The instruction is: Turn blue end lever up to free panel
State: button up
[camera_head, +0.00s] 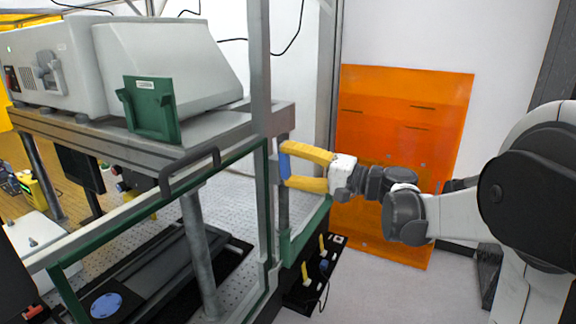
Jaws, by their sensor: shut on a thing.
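The blue end lever (284,163) stands upright at the right end of the frame, beside the grey post. My gripper (290,166) has yellow fingers and comes in from the right. It is shut on the blue lever, one finger above the other, and the fingers hide part of it. The panel (163,262) shows a green-edged frame below the grey shelf, with a dark grey handle (190,172) on its top rail. I cannot tell from this view how the lever meets the panel.
A grey instrument (165,62) and a green holder (152,108) sit on the shelf above. An orange sheet (400,150) leans on the wall behind my arm. A black strip with yellow pegs (306,275) lies on the floor below the lever. The floor at the right front is clear.

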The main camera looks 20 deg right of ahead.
jog(key=shift+w+d+m, duration=0.1)
jog(key=shift+m, duration=0.6)
jog(key=o, duration=1.2)
jog(key=v, duration=1.2)
